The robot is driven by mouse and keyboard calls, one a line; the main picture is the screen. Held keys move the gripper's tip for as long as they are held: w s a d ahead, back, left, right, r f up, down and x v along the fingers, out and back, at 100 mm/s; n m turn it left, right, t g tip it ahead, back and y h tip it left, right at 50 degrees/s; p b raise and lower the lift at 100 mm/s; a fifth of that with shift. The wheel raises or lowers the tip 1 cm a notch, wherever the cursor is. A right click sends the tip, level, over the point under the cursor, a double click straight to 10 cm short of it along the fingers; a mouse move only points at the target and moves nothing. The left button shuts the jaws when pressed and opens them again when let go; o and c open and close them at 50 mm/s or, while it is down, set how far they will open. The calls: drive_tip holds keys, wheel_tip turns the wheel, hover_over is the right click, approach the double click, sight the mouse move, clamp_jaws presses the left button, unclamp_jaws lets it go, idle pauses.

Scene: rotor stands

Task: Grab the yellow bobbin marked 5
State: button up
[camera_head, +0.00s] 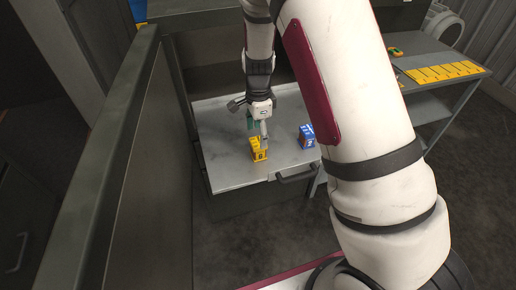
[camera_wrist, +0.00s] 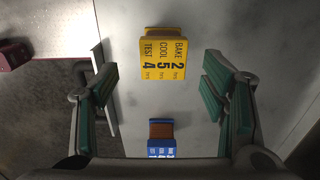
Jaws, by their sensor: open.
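A yellow bobbin (camera_head: 259,149) stands on the grey metal top. Its dark front mark is too small to read surely in the head view. In the wrist view the yellow bobbin (camera_wrist: 163,60) shows printed lines reading BAKE 2, COOL 5, TEST 4. My gripper (camera_head: 257,132) is just above or behind it in the head view. In the wrist view my gripper (camera_wrist: 160,85) is open, with green-padded fingers wide apart left and right. The yellow bobbin lies between and slightly beyond the fingertips, with no visible contact.
A blue bobbin (camera_head: 306,137) stands to the right on the metal top (camera_head: 225,165); it also shows low in the wrist view (camera_wrist: 161,147). A dark handle (camera_head: 296,175) is on the front edge. A side bench holds a yellow strip (camera_head: 443,72). A tall grey panel (camera_head: 120,140) stands left.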

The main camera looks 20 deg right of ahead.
sight(258, 142)
drive_tip(key=shift+w+f+p, duration=0.2)
drive_tip(key=shift+f+p, duration=0.3)
drive_tip(key=shift+f, duration=2.3)
drive_tip(key=c, duration=1.5)
